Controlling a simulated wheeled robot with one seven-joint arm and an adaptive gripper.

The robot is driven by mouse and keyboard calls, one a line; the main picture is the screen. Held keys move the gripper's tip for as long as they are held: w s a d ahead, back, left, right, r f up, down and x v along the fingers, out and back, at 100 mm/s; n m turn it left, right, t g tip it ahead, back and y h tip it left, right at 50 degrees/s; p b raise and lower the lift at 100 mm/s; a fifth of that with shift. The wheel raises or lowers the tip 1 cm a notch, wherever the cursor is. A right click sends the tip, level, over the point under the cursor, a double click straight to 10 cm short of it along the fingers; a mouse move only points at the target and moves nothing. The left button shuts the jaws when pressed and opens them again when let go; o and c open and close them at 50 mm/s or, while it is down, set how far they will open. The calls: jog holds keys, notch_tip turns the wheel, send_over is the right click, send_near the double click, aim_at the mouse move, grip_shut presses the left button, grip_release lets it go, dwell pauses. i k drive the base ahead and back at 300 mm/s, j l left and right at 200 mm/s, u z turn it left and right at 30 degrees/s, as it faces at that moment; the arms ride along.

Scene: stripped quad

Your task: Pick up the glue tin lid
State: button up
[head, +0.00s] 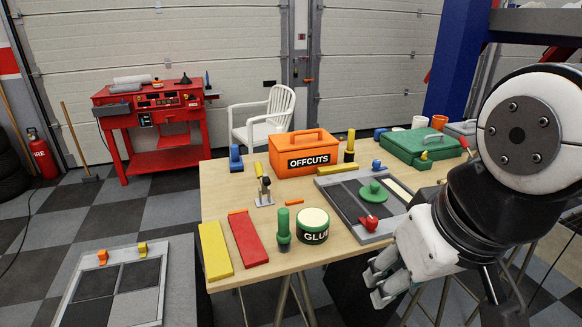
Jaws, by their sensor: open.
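The green glue tin (312,229) stands near the table's front edge, marked GLUE, with a cream round top. A flat green disc with a knob (374,191), which looks like the tin's lid, lies on the grey-framed board (330,184) to the right of the tin. My gripper (374,282) is open and empty, at the lower right, in front of the table edge. It is apart from both the tin and the disc. Part of its far finger is hard to make out.
A red-knobbed tool (369,223) sits at the board's front edge, between my gripper and the disc. A green-handled tool (283,230) stands left of the tin. The orange OFFCUTS box (293,156) and green case (413,146) stand behind.

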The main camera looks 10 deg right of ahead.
aim_at(372, 194)
jog(key=i+l+u, duration=0.45)
jog(key=i+l, duration=0.15)
jog(key=l, duration=0.15)
jog(key=i+l+u, duration=0.25)
jog(key=l, duration=0.2)
